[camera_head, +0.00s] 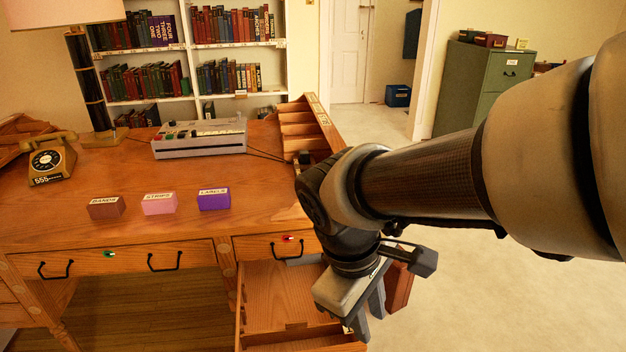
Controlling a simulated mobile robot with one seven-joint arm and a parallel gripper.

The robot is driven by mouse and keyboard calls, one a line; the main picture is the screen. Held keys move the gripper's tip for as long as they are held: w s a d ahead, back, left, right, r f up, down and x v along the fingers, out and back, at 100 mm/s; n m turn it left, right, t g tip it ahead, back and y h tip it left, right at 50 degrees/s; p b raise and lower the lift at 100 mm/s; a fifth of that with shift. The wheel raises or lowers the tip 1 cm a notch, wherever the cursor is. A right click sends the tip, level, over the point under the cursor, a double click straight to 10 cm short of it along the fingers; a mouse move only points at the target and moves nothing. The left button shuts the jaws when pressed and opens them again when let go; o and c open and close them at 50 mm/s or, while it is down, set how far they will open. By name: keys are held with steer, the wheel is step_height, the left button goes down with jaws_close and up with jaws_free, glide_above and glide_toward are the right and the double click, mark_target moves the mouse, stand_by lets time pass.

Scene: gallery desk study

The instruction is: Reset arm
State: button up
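My arm reaches in from the right and bends down at the wrist. My gripper (367,312) points down over the right end of an open lower drawer (283,295) of the wooden desk. Its two grey fingers show a gap, and I see nothing held between them. A reddish-brown wooden piece (399,286) shows just behind and right of the fingers; the gripper partly hides it, and I cannot tell what it belongs to.
The desk top (60,215) holds a telephone (52,161), a grey switch console (200,139), and brown (105,207), pink (159,204) and purple (214,199) boxes. A bookcase (190,55) stands behind. Open floor (470,300) lies right; a green cabinet (482,85) stands farther back.

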steer(key=s+d+r+m+t+y, duration=0.25)
steer(key=d+r+m+t, duration=0.3)
steer(key=r+m, duration=0.4)
step_height(320, 180, up, 24)
steer(key=p, duration=2.4)
steer(key=shift+w+f+g, duration=0.25)
steer(key=shift+w+g, duration=0.2)
steer(key=shift+m, duration=0.25)
